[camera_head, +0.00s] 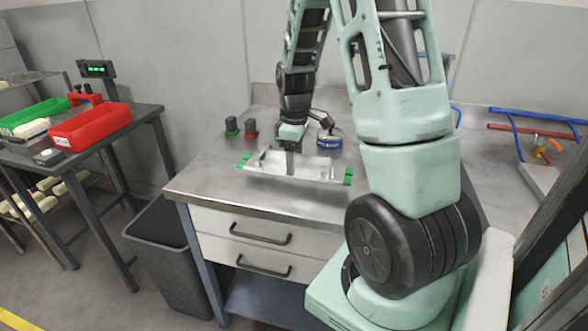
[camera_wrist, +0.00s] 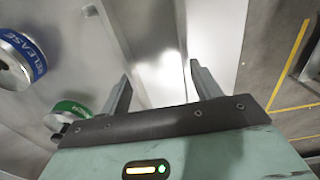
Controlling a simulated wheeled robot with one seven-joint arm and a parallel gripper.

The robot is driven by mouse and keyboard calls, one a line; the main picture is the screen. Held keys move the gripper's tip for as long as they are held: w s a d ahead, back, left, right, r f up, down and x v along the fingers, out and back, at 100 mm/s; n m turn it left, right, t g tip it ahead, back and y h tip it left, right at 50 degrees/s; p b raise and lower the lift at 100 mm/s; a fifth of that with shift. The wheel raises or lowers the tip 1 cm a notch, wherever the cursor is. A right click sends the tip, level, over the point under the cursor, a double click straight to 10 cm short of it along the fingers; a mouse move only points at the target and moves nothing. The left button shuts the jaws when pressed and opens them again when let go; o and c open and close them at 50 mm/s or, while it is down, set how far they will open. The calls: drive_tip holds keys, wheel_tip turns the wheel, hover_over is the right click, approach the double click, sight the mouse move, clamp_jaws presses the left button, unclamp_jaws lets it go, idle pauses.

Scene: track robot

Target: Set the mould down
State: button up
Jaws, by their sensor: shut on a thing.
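The mould (camera_head: 265,167) is a long, shallow, pale metal tray over the steel bench, in the head view. Green pieces (camera_head: 348,176) show at its ends. My gripper (camera_head: 290,150) reaches down onto its middle and is shut on it. In the wrist view, my gripper's two fingers (camera_wrist: 160,85) stand apart with the bright metal of the mould (camera_wrist: 158,45) between and beyond them. I cannot tell whether the mould's underside touches the bench.
The steel bench (camera_head: 215,182) has free room left of the mould. A blue-banded tin marked RELEASE (camera_head: 329,142) stands close behind it. Blue and red pipes (camera_head: 520,130) lie at right. A dark bin (camera_head: 165,250) stands left.

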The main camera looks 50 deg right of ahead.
drive_tip(key=shift+f, duration=1.75)
drive_tip(key=shift+f, duration=0.1)
drive_tip(key=o, duration=1.5)
drive_tip(key=shift+f, duration=0.1)
